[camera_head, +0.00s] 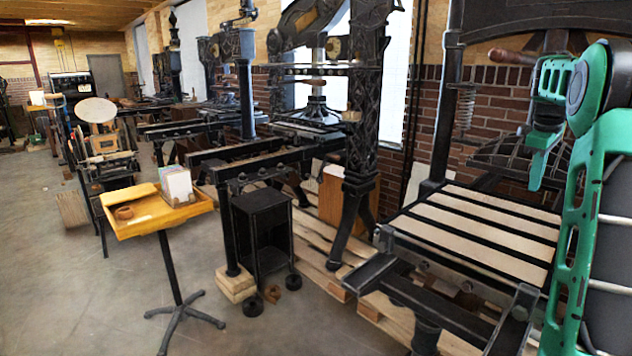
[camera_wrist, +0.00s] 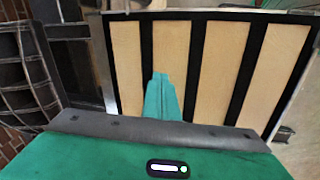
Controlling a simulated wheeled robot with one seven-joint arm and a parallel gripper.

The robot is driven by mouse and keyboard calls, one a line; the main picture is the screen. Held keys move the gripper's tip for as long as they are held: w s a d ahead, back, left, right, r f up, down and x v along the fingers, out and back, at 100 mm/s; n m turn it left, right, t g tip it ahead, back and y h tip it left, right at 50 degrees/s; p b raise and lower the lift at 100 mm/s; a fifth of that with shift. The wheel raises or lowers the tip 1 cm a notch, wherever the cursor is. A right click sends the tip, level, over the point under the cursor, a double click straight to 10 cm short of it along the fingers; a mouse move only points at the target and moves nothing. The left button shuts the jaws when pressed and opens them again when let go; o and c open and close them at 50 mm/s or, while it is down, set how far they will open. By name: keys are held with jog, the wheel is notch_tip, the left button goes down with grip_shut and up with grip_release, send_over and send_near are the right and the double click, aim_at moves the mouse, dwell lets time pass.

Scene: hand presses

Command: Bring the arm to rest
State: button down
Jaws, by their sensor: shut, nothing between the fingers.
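My green arm (camera_head: 590,200) stands at the right edge of the head view. My gripper (camera_head: 537,170) points down, with its fingers together and empty, above the far part of the press bed (camera_head: 478,228). In the wrist view my gripper (camera_wrist: 161,82) shows as a closed green finger pair. Behind it lies the striped bed (camera_wrist: 215,60) of pale boards and dark bars. I cannot tell the exact height of the fingertips over the bed; no contact shows.
A black press frame (camera_head: 445,110) rises close to my gripper, with a wooden-handled lever (camera_head: 511,57) beside it. A brick wall (camera_head: 495,105) is behind. A yellow tray stand (camera_head: 150,215) and several other presses stand to the left. The grey floor (camera_head: 60,300) at front left is clear.

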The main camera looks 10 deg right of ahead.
jog(key=s+a+f+m, duration=0.2)
jog(key=s+a+m, duration=0.1)
jog(key=s+a, duration=0.5)
jog(key=s+a+f+m, duration=0.25)
jog(key=s+a, duration=0.35)
jog(key=a, duration=0.5)
jog(key=s+a+f+m+y, duration=0.1)
jog(key=s+a+f+m, duration=0.1)
jog(key=s+a+f, duration=0.3)
jog(key=s+a+f+m+g+y, duration=0.1)
jog(key=s+a+f+m, duration=0.2)
jog(key=s+a+f, duration=0.3)
jog(key=s+a, duration=0.3)
jog(key=s, duration=0.4)
jog(key=shift+a+f, duration=0.15)
jog(key=shift+m, duration=0.25)
jog(key=shift+w+f, duration=0.25)
jog(key=shift+w, duration=0.45)
